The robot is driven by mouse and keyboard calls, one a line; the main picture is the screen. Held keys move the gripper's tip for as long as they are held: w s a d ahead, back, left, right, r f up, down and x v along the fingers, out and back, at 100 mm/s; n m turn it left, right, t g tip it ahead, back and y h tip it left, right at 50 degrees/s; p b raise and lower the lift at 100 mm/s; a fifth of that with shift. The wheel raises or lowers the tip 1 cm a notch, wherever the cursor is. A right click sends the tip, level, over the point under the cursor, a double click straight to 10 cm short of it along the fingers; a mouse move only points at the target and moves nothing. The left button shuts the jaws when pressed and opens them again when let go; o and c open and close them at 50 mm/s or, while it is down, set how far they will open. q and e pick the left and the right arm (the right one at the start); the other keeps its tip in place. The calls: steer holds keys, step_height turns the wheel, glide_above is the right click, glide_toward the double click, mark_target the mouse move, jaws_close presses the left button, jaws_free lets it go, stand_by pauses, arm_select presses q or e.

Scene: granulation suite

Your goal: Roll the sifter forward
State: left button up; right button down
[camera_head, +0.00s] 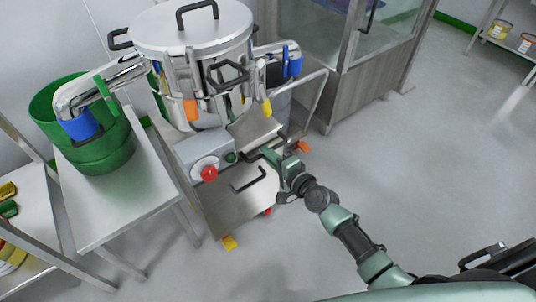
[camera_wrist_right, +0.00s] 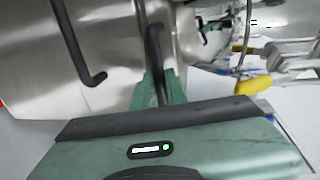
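The sifter (camera_head: 195,70) is a tall steel drum with a lid, black handles and clamps, on a wheeled base with coloured caster parts. Its front panel (camera_head: 230,200) carries two black handles, one bare (camera_head: 248,180), also at left in the right wrist view (camera_wrist_right: 90,75). My right gripper (camera_head: 277,160) is at the other handle (camera_wrist_right: 153,50). In the right wrist view its green fingers (camera_wrist_right: 162,92) sit close on both sides of that black bar and look shut on it. My left gripper is not in view.
A green tub (camera_head: 90,155) stands on a steel table (camera_head: 130,190) left of the sifter, below a steel outlet (camera_head: 95,90). A glass-fronted steel cabinet (camera_head: 360,95) stands behind to the right. Shelving (camera_head: 30,215) is at far left. The floor right and front is clear.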

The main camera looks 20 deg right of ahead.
steer(key=c, duration=1.4)
jaws_free()
steer(key=shift+s+d+f, duration=0.1)
steer(key=shift+f, duration=0.35)
steer(key=shift+c, duration=0.2)
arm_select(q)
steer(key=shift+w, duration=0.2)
arm_select(e)
steer(key=shift+r, duration=0.1)
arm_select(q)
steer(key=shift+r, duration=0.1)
arm_select(e)
steer(key=shift+r, duration=0.15)
